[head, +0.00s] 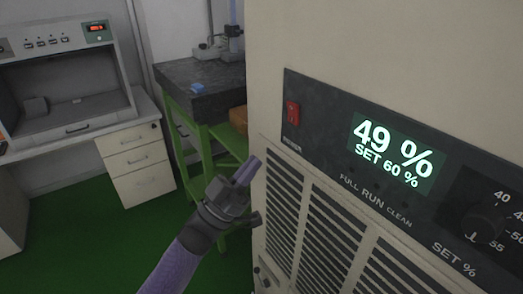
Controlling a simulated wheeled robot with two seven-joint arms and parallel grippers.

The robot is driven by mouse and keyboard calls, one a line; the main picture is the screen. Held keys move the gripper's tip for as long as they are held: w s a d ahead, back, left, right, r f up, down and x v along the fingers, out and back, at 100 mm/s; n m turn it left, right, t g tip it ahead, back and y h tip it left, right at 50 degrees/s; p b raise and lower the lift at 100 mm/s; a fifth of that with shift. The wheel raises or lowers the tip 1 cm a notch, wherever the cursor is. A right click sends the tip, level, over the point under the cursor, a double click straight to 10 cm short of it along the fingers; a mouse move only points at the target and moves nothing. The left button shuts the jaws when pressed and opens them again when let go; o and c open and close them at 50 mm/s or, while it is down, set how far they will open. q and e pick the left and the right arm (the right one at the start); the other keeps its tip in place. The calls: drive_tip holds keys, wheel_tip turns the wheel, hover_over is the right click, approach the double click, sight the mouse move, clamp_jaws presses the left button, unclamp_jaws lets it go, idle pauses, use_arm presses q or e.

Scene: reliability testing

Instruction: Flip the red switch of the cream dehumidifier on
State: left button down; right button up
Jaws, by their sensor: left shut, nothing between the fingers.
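The cream dehumidifier (345,35) fills the right half of the head view. Its dark panel carries a red rocker switch (293,113) at the left end. The lit display (392,150) reads 49 % and SET 60 %. My left gripper (250,165) is shut and empty, pointing up and right. In the picture its fingertips are below and left of the switch, near the left edge of the front grille, and do not cover the switch. I cannot tell whether the tips touch the housing. My right gripper is not in view.
A dial (487,225) sits at the panel's right. Behind, a green-legged bench with a dark top (190,75) stands by the wall. At left, a desk with white drawers (138,160) holds a grey cabinet (65,65). Green floor (100,240) is open between them.

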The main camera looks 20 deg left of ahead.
use_arm(q)
drive_tip(key=v, duration=0.4)
drive_tip(key=shift+f+b, duration=0.3)
drive_tip(key=shift+b, duration=0.1)
drive_tip(key=shift+s+a, duration=0.1)
